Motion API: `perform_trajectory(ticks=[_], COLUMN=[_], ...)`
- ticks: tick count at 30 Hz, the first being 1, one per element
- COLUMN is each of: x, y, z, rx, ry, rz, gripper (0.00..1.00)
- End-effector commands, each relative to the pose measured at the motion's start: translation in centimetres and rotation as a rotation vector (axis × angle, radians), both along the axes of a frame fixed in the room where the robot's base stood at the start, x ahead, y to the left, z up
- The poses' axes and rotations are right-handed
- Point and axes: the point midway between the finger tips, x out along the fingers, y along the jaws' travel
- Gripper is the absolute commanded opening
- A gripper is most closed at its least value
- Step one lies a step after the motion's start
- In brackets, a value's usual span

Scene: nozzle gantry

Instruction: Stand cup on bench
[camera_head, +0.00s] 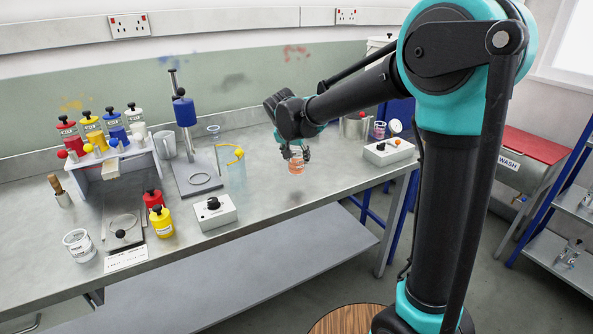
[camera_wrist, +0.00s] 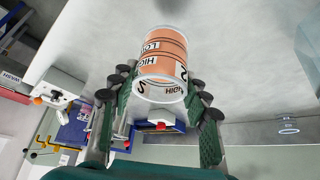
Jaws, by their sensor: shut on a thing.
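The cup (camera_head: 296,166) is small, with orange sides, and appears upright over the bench's right part in the head view. My gripper (camera_head: 297,153) is shut on it from above. In the wrist view the cup (camera_wrist: 163,62) sits between the two green-padded fingers of my gripper (camera_wrist: 160,88), with black lettering on an orange and white band. The bench (camera_head: 285,205) has a bare grey metal top beneath the cup. I cannot tell whether the cup's base touches the bench or hangs just above it.
A clear sheet with a yellow hook (camera_head: 232,165), a blue-topped stand (camera_head: 186,120) and a white switch box (camera_head: 214,211) are left of the cup. Another switch box (camera_head: 389,152) is to its right. The bench around and in front of the cup is clear.

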Motion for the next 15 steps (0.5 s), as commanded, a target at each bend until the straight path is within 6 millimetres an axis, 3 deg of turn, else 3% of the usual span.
perform_trajectory(ticks=[15], x=[0.1], y=[0.0], z=[-5.2], rx=[0.000], ry=[0.000], rz=[0.000], gripper=[0.14])
